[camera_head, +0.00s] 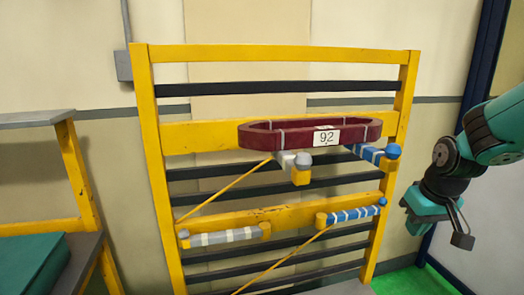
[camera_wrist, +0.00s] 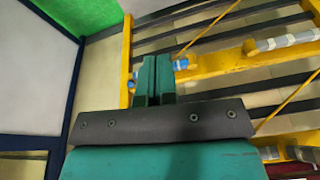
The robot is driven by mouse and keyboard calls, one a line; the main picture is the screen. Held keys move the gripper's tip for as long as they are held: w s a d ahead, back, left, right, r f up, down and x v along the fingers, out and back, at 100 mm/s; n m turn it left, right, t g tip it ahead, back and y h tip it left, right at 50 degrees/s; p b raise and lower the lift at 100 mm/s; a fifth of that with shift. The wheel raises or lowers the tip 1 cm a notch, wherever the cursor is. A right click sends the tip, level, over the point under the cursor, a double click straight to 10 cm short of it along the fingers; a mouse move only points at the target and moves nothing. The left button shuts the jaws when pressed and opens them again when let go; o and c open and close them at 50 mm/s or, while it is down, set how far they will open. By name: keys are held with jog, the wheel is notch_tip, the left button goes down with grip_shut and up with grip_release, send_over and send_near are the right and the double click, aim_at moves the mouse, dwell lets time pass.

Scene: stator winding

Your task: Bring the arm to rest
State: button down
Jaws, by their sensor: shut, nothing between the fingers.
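My gripper (camera_wrist: 153,78) shows in the wrist view with its two teal fingers together and nothing between them. In the head view my arm (camera_head: 497,132) comes in from the right edge, with the gripper low, beside the right post of the yellow rack (camera_head: 148,130) and apart from it. A dark red coil (camera_head: 262,139) with a white "92" label rests on the two upper pegs, one grey-wrapped (camera_head: 288,161) and one blue-and-white (camera_head: 366,152).
Two lower pegs, one grey-and-white (camera_head: 225,237) and one blue-and-white (camera_head: 352,215), are empty. A yellow-legged bench (camera_head: 77,165) with a teal block (camera_head: 28,265) stands at left. A dark blue post (camera_head: 484,55) and green floor (camera_head: 412,282) are at right.

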jog(key=s+a+m, duration=0.1)
jog(key=s+a, duration=0.2)
jog(key=s, duration=1)
jog(key=s+a+r+n+g+y, duration=0.1)
jog(key=s+a+r+n, duration=0.2)
jog(key=s+a, duration=0.2)
jog(key=s+a+r+n+g+y, duration=0.1)
jog(key=s+a+r+n, duration=0.3)
jog(key=a, duration=0.5)
jog(key=shift+s+a+g+y, duration=0.25)
jog(key=shift+s+g+y, duration=0.15)
jog(key=shift+s+y, duration=0.4)
